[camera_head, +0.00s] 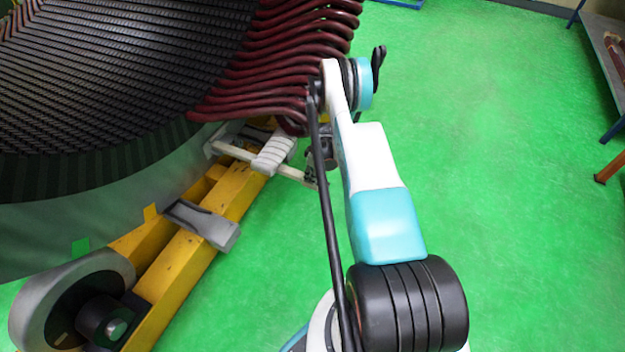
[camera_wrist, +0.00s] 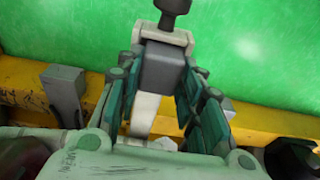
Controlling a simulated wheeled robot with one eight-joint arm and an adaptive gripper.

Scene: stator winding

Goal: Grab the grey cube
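A grey cube (camera_wrist: 163,68) shows in the upper middle of the wrist view, with a pale bracket (camera_wrist: 165,37) at its far side and a dark knob (camera_wrist: 172,7) beyond. My gripper (camera_wrist: 163,78) has green-padded fingers to the left and right of the cube. The fingers are spread, and narrow gaps seem to show between them and the cube's sides. I cannot tell whether either pad touches it. In the head view the cube cannot be made out, and my arm and the red bars hide most of my gripper.
A large stator with dark slots (camera_head: 130,70) and red winding bars (camera_head: 290,60) fills the upper left, close to my arm. A yellow beam (camera_head: 190,265) with a roller (camera_head: 65,305) lies below it. The green floor (camera_head: 500,200) at right is clear up to a table (camera_head: 605,45).

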